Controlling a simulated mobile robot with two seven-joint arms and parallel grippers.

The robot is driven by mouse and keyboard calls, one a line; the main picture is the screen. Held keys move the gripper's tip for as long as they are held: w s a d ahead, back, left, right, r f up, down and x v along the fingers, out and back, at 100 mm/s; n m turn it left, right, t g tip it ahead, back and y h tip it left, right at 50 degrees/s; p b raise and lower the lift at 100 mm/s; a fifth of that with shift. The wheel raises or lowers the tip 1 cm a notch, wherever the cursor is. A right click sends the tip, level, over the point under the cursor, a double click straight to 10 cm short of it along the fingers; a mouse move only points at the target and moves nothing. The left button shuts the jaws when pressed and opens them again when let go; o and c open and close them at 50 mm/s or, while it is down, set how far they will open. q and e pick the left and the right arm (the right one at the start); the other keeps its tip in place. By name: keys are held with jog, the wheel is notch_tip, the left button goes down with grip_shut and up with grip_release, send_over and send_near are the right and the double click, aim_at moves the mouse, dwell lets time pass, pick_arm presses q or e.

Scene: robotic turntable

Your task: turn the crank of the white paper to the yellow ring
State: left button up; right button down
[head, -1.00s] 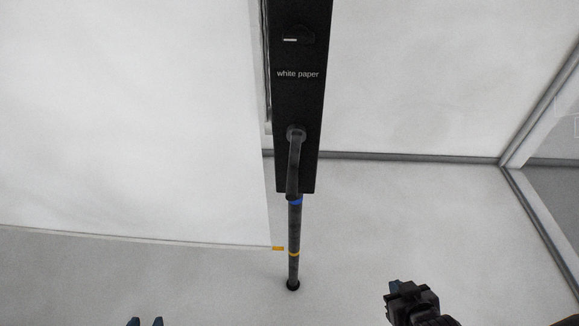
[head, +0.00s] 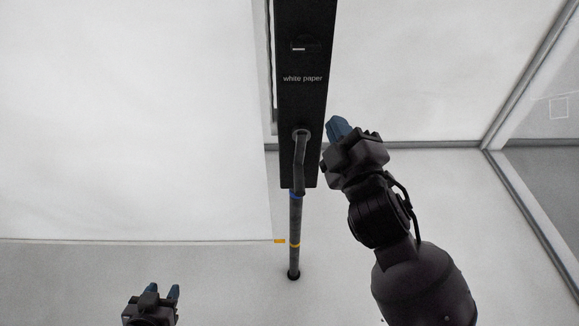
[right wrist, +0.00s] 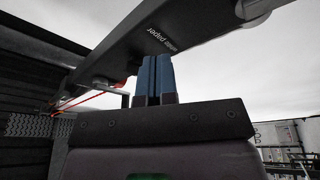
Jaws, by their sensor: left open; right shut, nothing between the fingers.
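The black panel labelled "white paper" (head: 301,108) stands upright at the middle of the head view. Its crank (head: 299,160) hangs down from a round pivot on the panel's lower part. Below it is a dark rod with a blue ring (head: 296,196) and a yellow ring (head: 294,245). The white paper (head: 130,120) fills the left, with a small orange mark at its lower right corner. My right gripper (head: 339,127) is shut and empty, just right of the panel near pivot height. Its blue fingers (right wrist: 154,78) point toward the panel in the right wrist view. My left gripper (head: 164,290) is open and empty at lower left.
A grey frame (head: 520,190) with a glass pane edges the right side. A grey rail (head: 430,145) runs behind the panel. The pale floor between the rod and my left gripper is clear. Railings (right wrist: 290,155) show at the right wrist view's lower right.

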jog(key=s+a+r+n+g+y, duration=0.3)
jog(key=a+r+n+y, duration=0.3)
jog(key=a+n+y, duration=0.3)
jog(key=s+a+r+n+g+y, duration=0.25)
jog(key=a+r+n+y, duration=0.45)
jog(key=n, duration=0.5)
jog(key=s+a+f+n+g, duration=0.2)
jog(key=s+a+n+g, duration=0.3)
jog(key=n+g, duration=0.5)
jog(key=s+a+f+n+g, duration=0.2)
jog(key=s+a+n+g, duration=0.25)
jog(key=n+g, duration=0.6)
jog(key=n+t+h+p, duration=0.1)
jog(key=n+t+h, duration=1.15)
jog(key=h, duration=1.15)
send_near(301, 163)
jog(key=a+f+n+g, duration=0.2)
jog(key=a+n, duration=0.1)
jog(key=shift+w+d+f+p, duration=0.1)
jog(key=shift+d+f+p, duration=0.2)
jog(key=shift+d+f, duration=0.5)
jog(key=shift+w+d+f+p, duration=0.1)
jog(key=shift+d+f+p, duration=0.15)
jog(key=shift+d+f, duration=0.55)
